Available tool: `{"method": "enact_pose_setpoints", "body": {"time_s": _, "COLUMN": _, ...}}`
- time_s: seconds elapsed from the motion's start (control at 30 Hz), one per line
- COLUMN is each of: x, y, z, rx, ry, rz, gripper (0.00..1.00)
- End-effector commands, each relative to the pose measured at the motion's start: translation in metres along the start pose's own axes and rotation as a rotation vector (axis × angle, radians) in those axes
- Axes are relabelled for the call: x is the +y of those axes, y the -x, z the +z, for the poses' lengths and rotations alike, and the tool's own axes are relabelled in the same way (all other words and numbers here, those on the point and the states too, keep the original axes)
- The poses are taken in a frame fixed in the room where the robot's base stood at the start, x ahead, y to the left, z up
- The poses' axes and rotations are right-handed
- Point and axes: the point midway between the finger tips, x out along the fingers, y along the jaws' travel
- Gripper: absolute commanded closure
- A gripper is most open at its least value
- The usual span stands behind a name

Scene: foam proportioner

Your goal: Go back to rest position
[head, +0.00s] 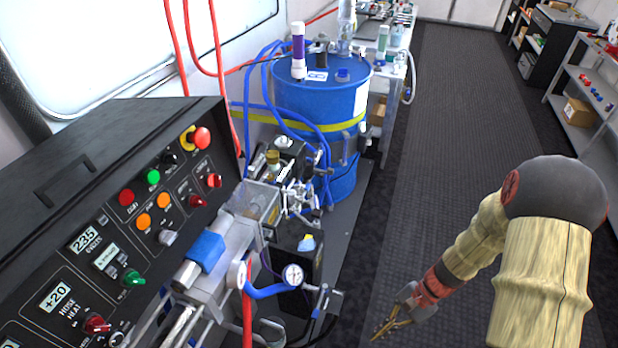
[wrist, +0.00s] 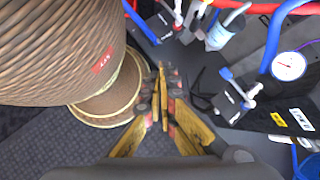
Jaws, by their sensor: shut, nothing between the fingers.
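My gripper (head: 378,333) is in the lower right part of the head view, at the end of my arm, over the dark floor mat. Its gold-coloured fingers point down and to the left. In the wrist view the fingers (wrist: 163,75) come together at their tips. Nothing is held between them. The gripper is apart from the machine on the left, with a stretch of floor between them in the head view.
A control panel (head: 125,215) with knobs and buttons fills the left. A pressure gauge (head: 293,275) and hoses stand right of it. A blue drum (head: 318,100) is behind. Shelves (head: 590,105) line the far right. The floor aisle (head: 440,130) is clear.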

Motion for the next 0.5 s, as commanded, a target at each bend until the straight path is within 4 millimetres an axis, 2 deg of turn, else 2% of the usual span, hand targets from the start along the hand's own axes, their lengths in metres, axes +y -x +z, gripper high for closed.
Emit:
{"method": "enact_pose_setpoints", "body": {"time_s": 0.03, "x": -0.002, "y": 0.019, "z": 0.009, "rx": 0.043, "ry": 0.062, "rz": 0.023, "gripper": 1.00}}
{"method": "enact_pose_setpoints", "body": {"time_s": 0.2, "x": -0.002, "y": 0.076, "z": 0.041, "rx": 0.187, "ry": 0.268, "rz": 0.117, "gripper": 1.00}}
{"method": "enact_pose_setpoints", "body": {"time_s": 0.5, "x": -0.002, "y": 0.161, "z": 0.104, "rx": 0.476, "ry": 0.582, "rz": 0.249, "gripper": 1.00}}
